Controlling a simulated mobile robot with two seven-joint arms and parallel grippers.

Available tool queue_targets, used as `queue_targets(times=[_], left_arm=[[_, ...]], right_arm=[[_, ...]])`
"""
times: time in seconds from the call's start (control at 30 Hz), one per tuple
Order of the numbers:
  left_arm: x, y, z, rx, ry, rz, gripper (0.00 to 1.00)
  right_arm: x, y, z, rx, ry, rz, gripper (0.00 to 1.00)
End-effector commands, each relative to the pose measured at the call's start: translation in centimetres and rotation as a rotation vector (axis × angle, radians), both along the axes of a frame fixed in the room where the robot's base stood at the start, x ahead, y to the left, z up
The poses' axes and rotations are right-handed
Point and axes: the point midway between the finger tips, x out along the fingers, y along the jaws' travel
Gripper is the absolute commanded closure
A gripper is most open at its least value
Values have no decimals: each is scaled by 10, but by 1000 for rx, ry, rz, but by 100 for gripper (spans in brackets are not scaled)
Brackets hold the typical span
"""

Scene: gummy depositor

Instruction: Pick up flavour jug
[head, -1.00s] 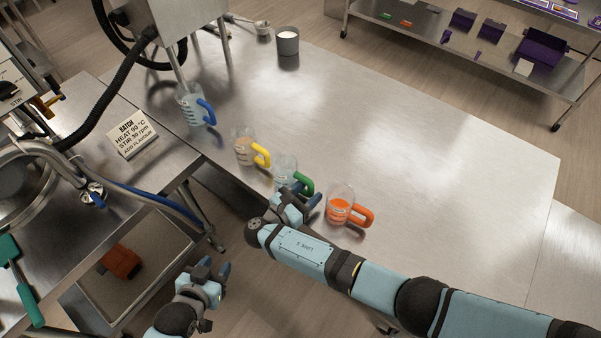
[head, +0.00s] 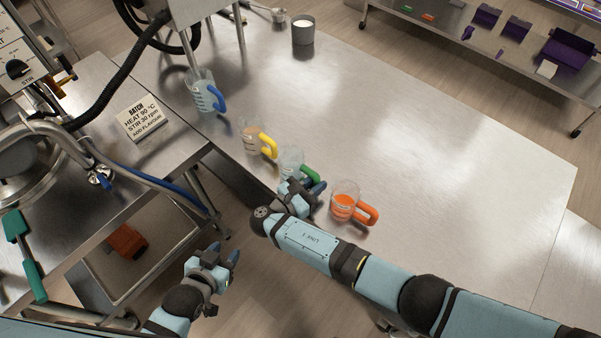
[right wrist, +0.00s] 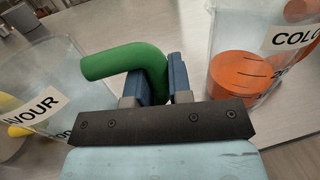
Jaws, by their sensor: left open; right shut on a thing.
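The flavour jug (head: 290,160) is clear with a green handle and stands on the steel table in the head view. In the right wrist view its label, partly cut off, reads "VOUR" on the clear wall (right wrist: 35,100), and its green handle (right wrist: 125,62) passes between the fingers. My right gripper (right wrist: 160,82) is shut on that handle; it also shows in the head view (head: 308,188), partly hiding the jug. My left gripper (head: 226,260) is open and empty, low beside the table, away from the jugs.
A jug with orange liquid and an orange handle (head: 345,202) stands close right of my right gripper. A yellow-handled jug (head: 253,138) and a blue-handled jug (head: 204,92) stand to the left. A grey cup (head: 303,32) is at the back. The table's right half is clear.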

Motion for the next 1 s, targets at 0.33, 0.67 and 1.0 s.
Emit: queue_targets(times=[0.33,0.67,1.0], left_arm=[[8,0,6,0,-14,0,57],[5,0,6,1,-10,1,57],[-1,0,-1,1,1,1,57]], right_arm=[[1,0,17,2,-2,1,100],[0,0,104,6,-6,1,100],[0,0,181,3,-4,0,100]])
